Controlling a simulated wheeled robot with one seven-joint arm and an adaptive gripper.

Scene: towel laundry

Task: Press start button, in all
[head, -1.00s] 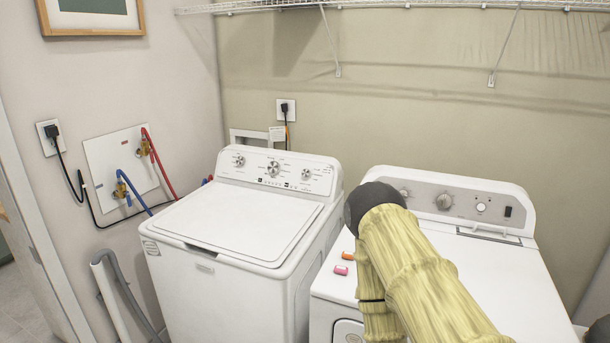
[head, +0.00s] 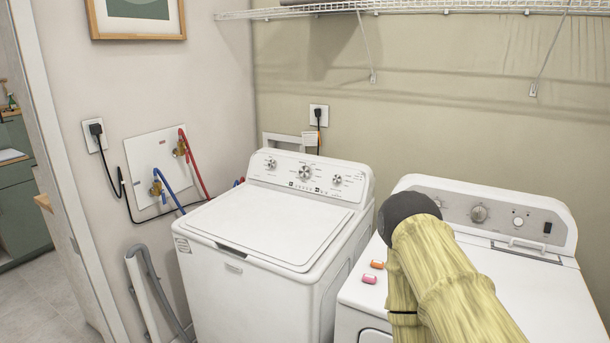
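The white washer (head: 262,230) stands in the middle of the head view with its lid shut. Its control panel (head: 310,174) at the back has several round knobs and small dark marks between them. The white dryer (head: 545,290) stands to its right. Its grey panel (head: 500,215) shows a large knob (head: 479,213), a round white button (head: 518,222) and a dark switch (head: 547,228). I cannot read any labels. My arm crosses in front of the dryer and hides the left part of its panel. My gripper is not visible.
Two small items, one orange (head: 377,264) and one pink (head: 369,279), lie on the dryer's top left corner. A wire shelf (head: 420,8) runs above. Hoses and a white outlet box (head: 155,165) are on the left wall. Open floor (head: 45,310) shows at the lower left.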

